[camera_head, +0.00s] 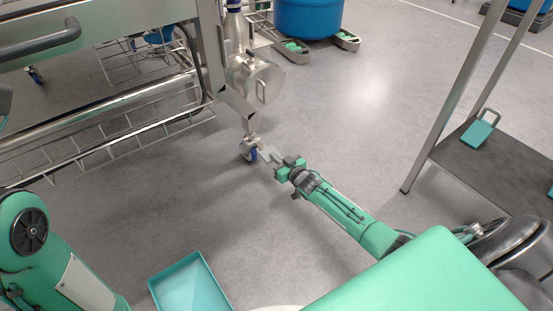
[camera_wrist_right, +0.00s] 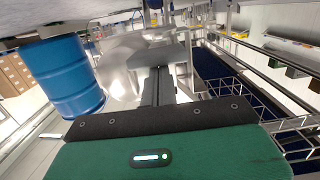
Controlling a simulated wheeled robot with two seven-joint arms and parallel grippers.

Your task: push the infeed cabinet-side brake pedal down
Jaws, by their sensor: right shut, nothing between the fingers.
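A small grey plate beside the caster, likely the brake pedal (camera_wrist_right: 158,56), shows just beyond the tips in the right wrist view. The right fingers (camera_wrist_right: 158,74) are shut with nothing between them. I cannot tell whether they touch the plate, or whether it is up or down. My left gripper is out of view.
A steel frame with wire racks (camera_head: 110,140) fills the upper left. A blue drum (camera_head: 308,17) stands at the back. A teal tray (camera_head: 184,284) lies at the front, and a grey-shelved stand (camera_head: 460,165) is at right. The middle floor is clear.

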